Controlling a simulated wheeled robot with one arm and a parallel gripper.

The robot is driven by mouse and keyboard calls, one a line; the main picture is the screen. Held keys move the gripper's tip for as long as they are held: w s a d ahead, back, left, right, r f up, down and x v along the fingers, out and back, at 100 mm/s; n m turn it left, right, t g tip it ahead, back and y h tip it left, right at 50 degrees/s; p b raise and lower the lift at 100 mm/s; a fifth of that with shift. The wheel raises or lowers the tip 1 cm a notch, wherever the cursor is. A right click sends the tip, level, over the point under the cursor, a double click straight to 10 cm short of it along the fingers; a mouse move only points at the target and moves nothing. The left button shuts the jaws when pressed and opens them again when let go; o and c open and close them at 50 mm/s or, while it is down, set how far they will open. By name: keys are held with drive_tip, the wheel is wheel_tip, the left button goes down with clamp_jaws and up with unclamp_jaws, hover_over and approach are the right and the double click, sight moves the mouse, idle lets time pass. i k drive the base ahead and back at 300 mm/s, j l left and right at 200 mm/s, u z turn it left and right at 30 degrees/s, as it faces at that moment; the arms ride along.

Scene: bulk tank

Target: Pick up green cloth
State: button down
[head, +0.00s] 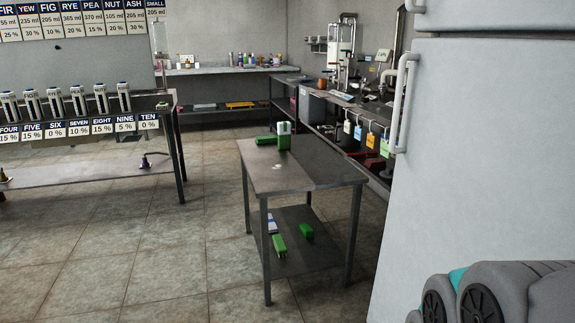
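Several green items are on the metal table in the middle of the head view; they are too small to tell which is the green cloth. On the tabletop, a flat green item (265,140) lies beside an upright green-and-white item (284,136). On the table's lower shelf, a green block-like item (306,231) lies to the right and a longer green-and-white item (279,245) lies to the left. My gripper is not in view; only grey rounded parts of my arm show at the lower right, well apart from the table.
The metal table (300,179) stands on open tiled floor (170,255). A large pale cabinet with a handle (470,170) fills the right side. A bench with several cylinders (100,176) stands at the left. Counters (215,70) with bottles line the back.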

sight(265, 139)
drive_tip(key=i+j+z, duration=0.1)
drive_tip(key=i+j, duration=0.15)
drive_tip(key=i+j+z, duration=0.1)
drive_tip(key=j, duration=0.3)
drive_tip(key=i+j, duration=0.3)
drive_tip(key=i+j+z, duration=0.25)
drive_tip(key=i+j, duration=0.2)
drive_tip(key=j, duration=0.25)
